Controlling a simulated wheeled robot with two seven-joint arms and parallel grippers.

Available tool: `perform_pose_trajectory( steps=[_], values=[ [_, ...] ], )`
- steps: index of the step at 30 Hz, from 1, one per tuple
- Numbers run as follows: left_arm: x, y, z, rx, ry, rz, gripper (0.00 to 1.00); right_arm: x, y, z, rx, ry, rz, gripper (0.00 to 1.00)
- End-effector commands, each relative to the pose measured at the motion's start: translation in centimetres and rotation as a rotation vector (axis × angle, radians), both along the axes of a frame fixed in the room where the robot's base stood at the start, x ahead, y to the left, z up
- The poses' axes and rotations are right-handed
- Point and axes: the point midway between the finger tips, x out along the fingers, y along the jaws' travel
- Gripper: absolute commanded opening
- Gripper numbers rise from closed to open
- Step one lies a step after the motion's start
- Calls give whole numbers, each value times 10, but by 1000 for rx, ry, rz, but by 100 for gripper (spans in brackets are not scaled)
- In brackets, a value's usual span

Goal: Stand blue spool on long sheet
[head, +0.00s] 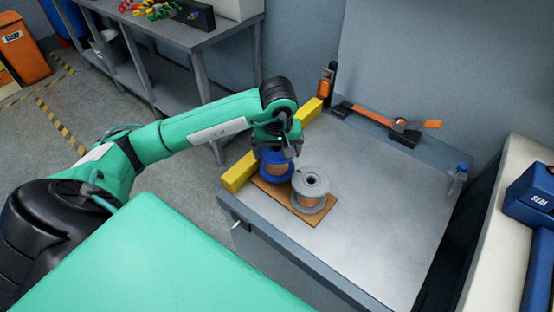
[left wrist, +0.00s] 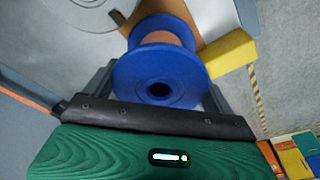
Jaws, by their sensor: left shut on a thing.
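The blue spool (head: 277,177), wound with copper wire, is upright at the left end of the long brown sheet (head: 304,216). My left gripper (head: 276,152) is above it and shut on it. In the left wrist view the blue spool (left wrist: 160,77) sits between the fingers, its round flange and centre hole facing the camera. I cannot tell whether its lower flange touches the sheet. A grey spool (head: 310,188) with copper wire stands upright on the sheet, close beside the blue one. My right gripper is not in view.
A yellow bar (head: 240,172) runs along the table's left edge, close to the blue spool. An orange-handled tool (head: 372,116) lies at the back, and a clear bottle (head: 457,178) stands at the right. The grey tabletop (head: 375,200) is bare right of the sheet.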

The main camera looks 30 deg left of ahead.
Motion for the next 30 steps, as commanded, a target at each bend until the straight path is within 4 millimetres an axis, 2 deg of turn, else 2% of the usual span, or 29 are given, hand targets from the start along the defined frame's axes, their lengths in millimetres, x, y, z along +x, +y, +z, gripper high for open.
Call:
perform_pose_trajectory(
  steps=[5,12,27,28,29,30],
  values=[
    [0,0,-10,0,0,1,42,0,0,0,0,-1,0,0],
    [0,0,-38,0,-1,1,42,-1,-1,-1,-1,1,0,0],
    [0,0,-41,1,-3,0,42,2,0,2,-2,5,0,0],
    [0,0,-42,1,-1,0,93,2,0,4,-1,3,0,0],
    [0,0,-42,1,-1,0,99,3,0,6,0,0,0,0],
    [0,0,-42,1,-1,0,100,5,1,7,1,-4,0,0]
  ],
)
